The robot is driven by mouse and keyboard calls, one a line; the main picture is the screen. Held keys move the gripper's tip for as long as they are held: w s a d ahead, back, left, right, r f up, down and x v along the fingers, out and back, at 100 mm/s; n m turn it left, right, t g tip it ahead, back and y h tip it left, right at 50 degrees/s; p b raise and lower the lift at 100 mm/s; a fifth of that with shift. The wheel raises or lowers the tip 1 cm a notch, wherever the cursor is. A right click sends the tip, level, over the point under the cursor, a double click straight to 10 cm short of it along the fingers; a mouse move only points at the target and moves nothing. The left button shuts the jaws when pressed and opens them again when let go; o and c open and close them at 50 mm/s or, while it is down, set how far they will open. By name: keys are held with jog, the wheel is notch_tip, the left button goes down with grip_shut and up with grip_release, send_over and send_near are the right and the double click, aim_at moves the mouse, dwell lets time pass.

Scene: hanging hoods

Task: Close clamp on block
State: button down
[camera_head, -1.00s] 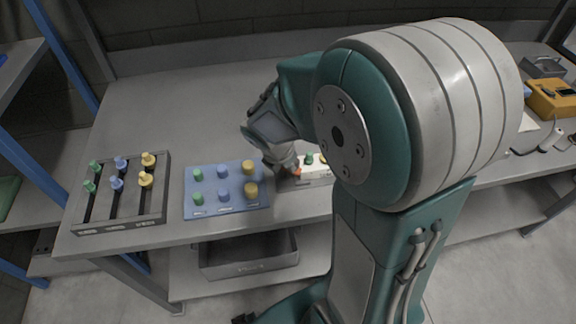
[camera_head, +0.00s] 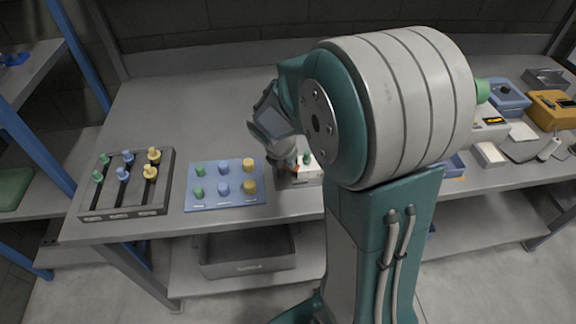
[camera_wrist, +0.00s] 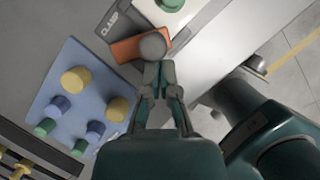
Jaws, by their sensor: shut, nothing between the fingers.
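The clamp is a grey unit with a "CLAMP" label (camera_wrist: 112,22), at the top of the wrist view. It has an orange part (camera_wrist: 126,49) and a round grey knob (camera_wrist: 153,45). A white block (camera_wrist: 178,16) with a green top lies beside the orange part; whether they touch is unclear. In the head view the white block (camera_head: 309,174) is partly hidden by my arm. My gripper (camera_wrist: 159,68) is shut and empty, its fingertips at the lower edge of the knob; contact is unclear. In the head view my gripper (camera_head: 285,162) is over the clamp, mostly hidden.
A blue board (camera_head: 208,202) with several green, blue and yellow pegs lies left of the clamp. A grey slotted tray (camera_head: 124,211) with coloured knobs is further left. Several boxes, one yellow (camera_head: 552,106), stand at the right. The table behind the boards is clear.

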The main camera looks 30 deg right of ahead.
jog(key=shift+d+n, duration=0.25)
jog(key=shift+n, duration=0.25)
jog(key=shift+w+d, duration=0.25)
jog(key=shift+d, duration=0.25)
dwell(0.4)
dwell(0.4)
